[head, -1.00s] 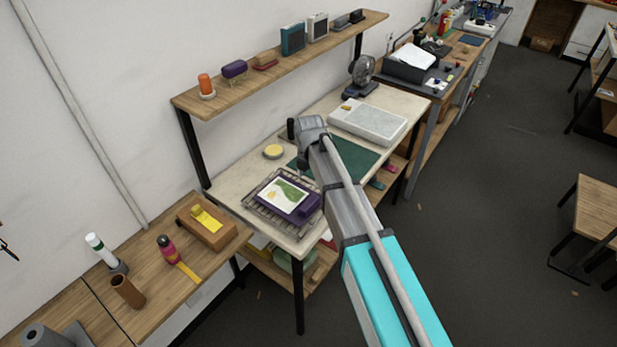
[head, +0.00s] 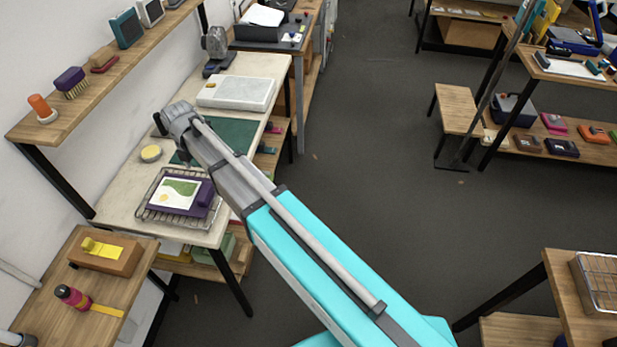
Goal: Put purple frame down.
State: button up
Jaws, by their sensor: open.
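The purple frame (head: 202,205) lies flat on a wire rack (head: 148,214) at the front of the pale worktable (head: 130,190). A white sheet with a green and yellow print (head: 178,192) lies within it. My arm reaches in from the lower right, and its wrist is over the table behind the frame. My gripper (head: 186,154) is partly hidden by the wrist, above the near side of the green mat (head: 228,134). It is open and appears apart from the frame; its fingertips are not clear.
A yellow round item (head: 151,153) sits left of my wrist. A pale flat box (head: 236,93) lies behind the mat. A wall shelf (head: 100,80) with small goods runs along the left. Open dark floor (head: 370,170) lies to the right.

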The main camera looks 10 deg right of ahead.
jog(key=s+d+m, duration=0.4)
jog(key=d+m, duration=0.6)
jog(key=d, duration=0.1)
jog(key=s+d+m, duration=0.5)
jog(key=d+m, duration=0.5)
jog(key=d, duration=0.1)
jog(key=s+d+m, duration=0.5)
jog(key=d+m, duration=0.5)
jog(key=d, duration=0.1)
jog(key=shift+d+m, duration=0.3)
jog(key=shift+d, duration=0.1)
notch_tip(320, 180, down, 7)
jog(key=b, duration=0.7)
jog(key=shift+r, duration=0.1)
